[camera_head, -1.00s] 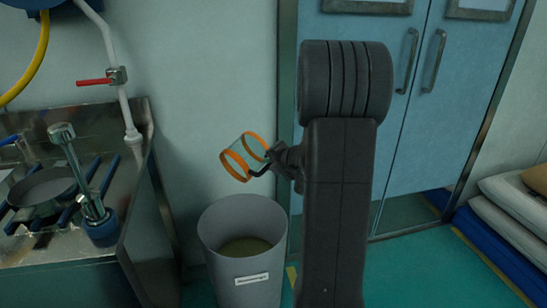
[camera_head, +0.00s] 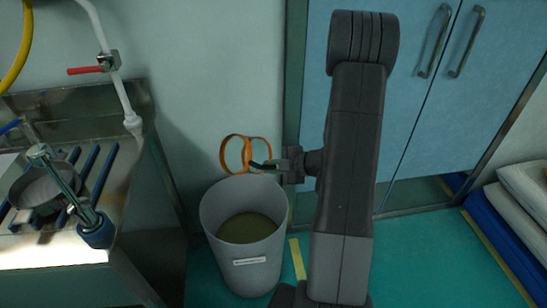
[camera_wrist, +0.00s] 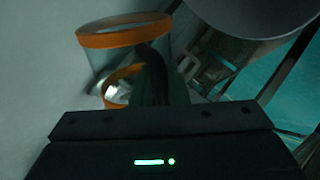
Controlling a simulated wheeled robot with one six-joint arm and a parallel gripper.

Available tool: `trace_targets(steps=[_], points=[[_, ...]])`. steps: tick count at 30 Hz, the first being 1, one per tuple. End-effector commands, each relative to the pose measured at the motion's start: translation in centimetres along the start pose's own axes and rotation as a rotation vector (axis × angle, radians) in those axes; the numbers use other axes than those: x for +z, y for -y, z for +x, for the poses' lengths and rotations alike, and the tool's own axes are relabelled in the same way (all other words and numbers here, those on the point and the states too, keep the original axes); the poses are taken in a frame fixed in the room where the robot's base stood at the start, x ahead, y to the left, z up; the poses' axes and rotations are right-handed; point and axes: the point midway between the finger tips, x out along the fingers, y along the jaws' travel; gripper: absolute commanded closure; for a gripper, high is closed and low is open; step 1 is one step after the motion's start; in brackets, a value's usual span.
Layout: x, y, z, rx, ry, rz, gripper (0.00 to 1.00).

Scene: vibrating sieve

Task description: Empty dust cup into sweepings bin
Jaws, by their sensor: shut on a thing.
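The dust cup (camera_head: 246,153) is a clear cylinder with orange rings at both ends. My gripper (camera_head: 268,165) is shut on it and holds it above the back rim of the sweepings bin. The cup lies tilted on its side; I cannot make out any contents. The sweepings bin (camera_head: 245,270) is a grey round bin with a white label and brownish material inside. In the wrist view the cup (camera_wrist: 118,55) is at the upper left, partly hidden by a dark finger, and the bin (camera_wrist: 240,15) is at the upper right.
A steel bench (camera_head: 70,98) with a shallow pan (camera_head: 42,188), blue rails and a red-handled valve (camera_head: 86,70) stands at the left. Blue double doors (camera_head: 415,125) are behind my arm. Stacked sacks (camera_head: 525,190) lie on the right. A wall is close behind the bin.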

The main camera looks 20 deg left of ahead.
Motion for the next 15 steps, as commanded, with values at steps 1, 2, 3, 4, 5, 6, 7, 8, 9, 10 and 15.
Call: trace_targets(steps=[1,2,3,4,5,6,7,8,9,10,15], points=[[-0.1,0.0,-0.1,-0.001,-0.022,0.037,1.00],[-0.1,0.1,0.0,0.000,-0.037,0.060,1.00],[0.0,0.3,0.1,-0.001,-0.059,0.089,1.00],[0.0,0.4,0.2,-0.001,-0.073,0.111,1.00],[0.0,0.5,0.3,0.000,-0.089,0.134,1.00],[0.1,0.7,0.4,-0.001,-0.109,0.165,1.00],[0.1,0.9,0.5,-0.001,-0.127,0.189,1.00],[0.1,1.0,0.6,-0.001,-0.143,0.212,1.00],[0.2,1.1,0.7,0.000,-0.164,0.245,1.00],[0.2,1.3,0.8,-0.001,-0.182,0.271,1.00],[0.0,2.5,1.6,-0.003,-0.305,0.450,1.00]])
